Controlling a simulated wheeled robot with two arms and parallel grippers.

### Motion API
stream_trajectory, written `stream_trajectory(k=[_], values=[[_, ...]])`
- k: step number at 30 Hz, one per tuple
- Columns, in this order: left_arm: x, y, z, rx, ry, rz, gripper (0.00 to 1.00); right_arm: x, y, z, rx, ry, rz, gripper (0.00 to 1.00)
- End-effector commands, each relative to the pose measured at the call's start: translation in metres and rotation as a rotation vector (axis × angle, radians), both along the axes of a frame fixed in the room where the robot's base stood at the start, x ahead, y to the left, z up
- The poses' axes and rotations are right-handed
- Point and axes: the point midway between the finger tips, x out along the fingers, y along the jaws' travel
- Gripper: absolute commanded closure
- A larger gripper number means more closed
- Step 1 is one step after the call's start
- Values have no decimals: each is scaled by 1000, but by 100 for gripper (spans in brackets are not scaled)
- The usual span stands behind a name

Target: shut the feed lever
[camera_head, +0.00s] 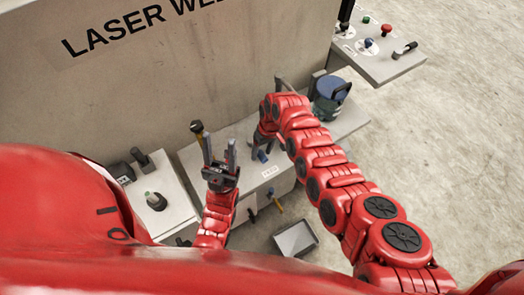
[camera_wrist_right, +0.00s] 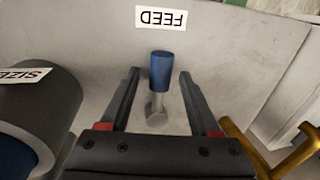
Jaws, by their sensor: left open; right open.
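The feed lever (camera_wrist_right: 160,72) has a blue cylindrical grip on a short grey stem. In the right wrist view it stands between the two dark fingers of my right gripper (camera_wrist_right: 159,76), with a visible gap on each side. A FEED label (camera_wrist_right: 161,17), upside down in this view, is on the pale surface beyond it. In the head view the blue grip (camera_head: 262,156) shows just above a small white label (camera_head: 269,172), with my right gripper (camera_head: 265,141) at it, partly hidden by its arm. My left gripper (camera_head: 219,144) is open and empty, left of the lever.
A dark cylinder with a SIZE label (camera_wrist_right: 25,75) is close on the left in the right wrist view; a yellow part (camera_wrist_right: 250,145) is at lower right. The head view shows a blue-topped pot (camera_head: 331,92), a grey tray (camera_head: 295,239) and a tall LASER panel (camera_head: 150,75) behind.

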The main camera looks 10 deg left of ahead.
Motion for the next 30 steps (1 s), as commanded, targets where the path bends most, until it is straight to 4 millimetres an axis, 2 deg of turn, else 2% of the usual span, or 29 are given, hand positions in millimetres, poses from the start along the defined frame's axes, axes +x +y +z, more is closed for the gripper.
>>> stream_trajectory(k=[8,18,30], values=[[0,0,0,0,0,0,50,-1,0,-1,-1,1,0,37],[0,0,0,0,0,0,50,-1,0,-1,-1,1,0,98],[0,0,0,0,0,0,50,-1,0,-1,-2,2,1,100]])
